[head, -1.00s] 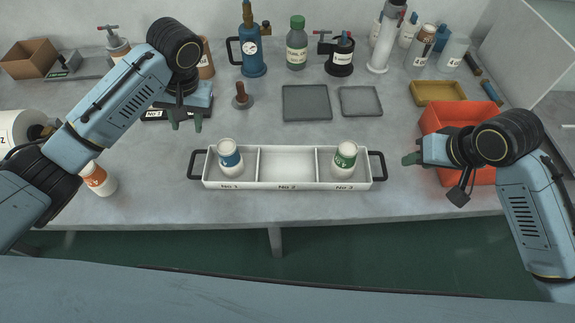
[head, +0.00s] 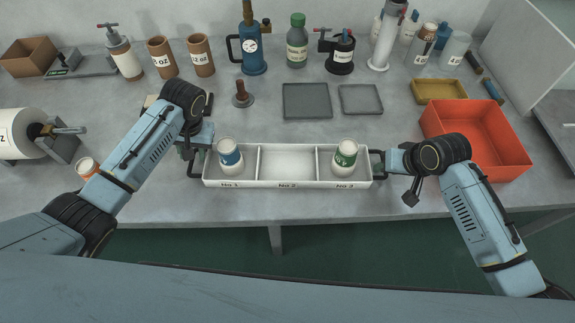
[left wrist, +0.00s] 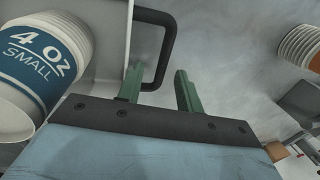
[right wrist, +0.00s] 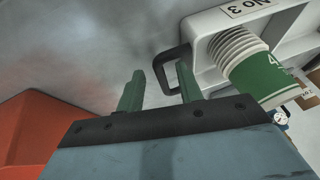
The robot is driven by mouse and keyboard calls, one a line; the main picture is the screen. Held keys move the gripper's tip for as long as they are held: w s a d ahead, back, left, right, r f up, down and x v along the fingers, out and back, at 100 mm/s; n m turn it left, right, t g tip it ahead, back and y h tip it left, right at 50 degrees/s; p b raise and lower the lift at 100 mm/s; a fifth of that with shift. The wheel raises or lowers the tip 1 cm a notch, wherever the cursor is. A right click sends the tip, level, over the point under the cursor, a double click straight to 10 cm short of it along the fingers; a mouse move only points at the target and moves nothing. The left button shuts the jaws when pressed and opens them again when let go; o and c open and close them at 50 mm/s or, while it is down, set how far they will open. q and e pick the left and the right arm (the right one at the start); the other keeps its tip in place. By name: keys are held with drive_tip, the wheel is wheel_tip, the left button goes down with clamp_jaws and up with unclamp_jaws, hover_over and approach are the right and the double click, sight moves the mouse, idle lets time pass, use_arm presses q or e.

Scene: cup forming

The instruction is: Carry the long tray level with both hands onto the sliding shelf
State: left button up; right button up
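The long white tray (head: 287,184) lies on the table, with a black loop handle at each end. Its No 1 compartment holds a blue-labelled cup stack (head: 230,155), its No 3 a green-labelled one (head: 345,156); No 2 is empty. My left gripper (left wrist: 159,71) is open, its green fingers either side of the left handle (left wrist: 168,45). My right gripper (right wrist: 160,68) is open, its fingers either side of the right handle (right wrist: 160,58). Contact with the handles cannot be told. I cannot identify the sliding shelf for certain.
A red bin (head: 490,140) stands close by my right arm. Two flat grey trays (head: 307,100) lie behind the long tray. A roll (head: 22,134) and an orange-labelled cup (head: 87,167) are at the left. Bottles line the back. A pale panelled structure (head: 535,50) stands at the far right.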

use_arm(q)
drive_tip(key=shift+f, duration=0.2)
use_arm(e)
drive_tip(key=shift+a+f, duration=0.1)
drive_tip(key=shift+f, duration=0.15)
use_arm(q)
clamp_jaws()
use_arm(e)
clamp_jaws()
drive_tip(key=shift+w, duration=0.1)
